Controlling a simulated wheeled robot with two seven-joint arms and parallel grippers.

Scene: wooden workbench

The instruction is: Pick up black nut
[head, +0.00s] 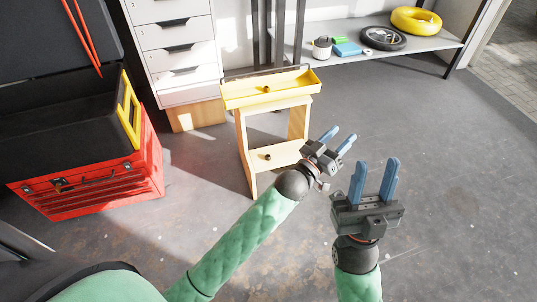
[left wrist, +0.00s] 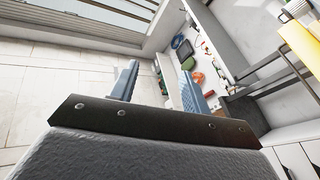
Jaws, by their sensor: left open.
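A small dark, brownish piece (head: 266,89) lies in the yellow tray on top of the wooden stand. Another small dark piece (head: 267,156) lies on the stand's lower shelf. Both are too small to tell which is the black nut. My left gripper (head: 339,138) is open and empty, in the air to the right of the stand. In the left wrist view its blue fingers (left wrist: 158,78) are apart with nothing between them. My right gripper (head: 375,170) is open and empty, lower and further right, fingers pointing up. Neither gripper touches anything.
The yellow tray (head: 295,91) tops the wooden stand (head: 247,150). A red tool chest (head: 90,185) stands at left, white drawers (head: 175,45) behind. A grey shelf (head: 430,44) at back right holds a wheel (head: 383,38) and yellow ring (head: 416,20). The floor at right is clear.

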